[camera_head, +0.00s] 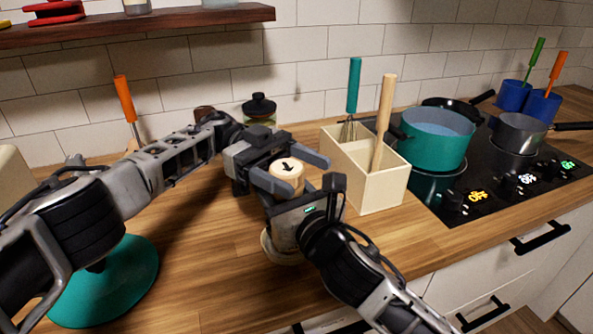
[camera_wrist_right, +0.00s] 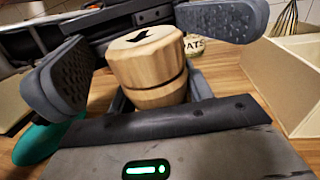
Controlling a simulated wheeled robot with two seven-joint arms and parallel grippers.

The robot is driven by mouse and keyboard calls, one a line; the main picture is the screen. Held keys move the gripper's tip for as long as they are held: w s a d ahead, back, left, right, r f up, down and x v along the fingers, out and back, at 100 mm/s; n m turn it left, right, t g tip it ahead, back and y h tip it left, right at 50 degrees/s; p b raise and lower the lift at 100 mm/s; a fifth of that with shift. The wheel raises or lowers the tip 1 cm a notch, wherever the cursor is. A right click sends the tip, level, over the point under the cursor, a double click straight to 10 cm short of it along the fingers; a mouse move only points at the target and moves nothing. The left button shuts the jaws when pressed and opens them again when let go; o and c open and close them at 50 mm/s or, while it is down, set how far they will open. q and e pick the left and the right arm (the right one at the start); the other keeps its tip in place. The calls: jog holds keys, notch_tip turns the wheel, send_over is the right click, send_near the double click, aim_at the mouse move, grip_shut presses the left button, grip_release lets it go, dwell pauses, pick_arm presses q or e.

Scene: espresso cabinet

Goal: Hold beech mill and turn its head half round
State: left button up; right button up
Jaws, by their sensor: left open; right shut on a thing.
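The beech mill (camera_head: 287,179) has a pale wooden head with a black arrow on top. In the head view the arrow points down and slightly right. The mill also shows in the right wrist view (camera_wrist_right: 148,62), with a dark groove below its head. My right gripper (camera_head: 290,212) is shut on the mill below the head; the lower body is mostly hidden. My left gripper (camera_head: 306,176) is open, with a finger on either side of the head. In the right wrist view its dark pads stand apart from the wood.
A cream utensil box (camera_head: 380,190) with a whisk and wooden tool stands right of the mill. Beyond it are a teal pot (camera_head: 437,140) and the hob (camera_head: 520,180). A dark-lidded jar (camera_head: 260,108) stands behind. A teal disc (camera_head: 125,285) lies under my left arm.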

aim_at(300, 172)
pick_arm(q)
notch_tip(300, 172, up, 10)
jog(key=shift+f, duration=0.1)
dwell(0.4)
jog(key=shift+s+d+y, duration=0.25)
jog(key=shift+y, duration=0.15)
jog(key=f+m+t+y, duration=0.1)
jog(key=f+t+y, duration=0.2)
jog(key=t+y, duration=0.1)
jog(key=w+a+f+m+t+y, duration=0.1)
jog(key=f+t+y, duration=0.2)
jog(key=t+y, duration=0.1)
jog(key=f+m+t+y, duration=0.1)
jog(key=f+t+y, duration=0.2)
jog(key=y, duration=0.1)
jog(key=shift+w+a+m+t+y, duration=0.3)
jog(key=shift+a+t+y, duration=0.1)
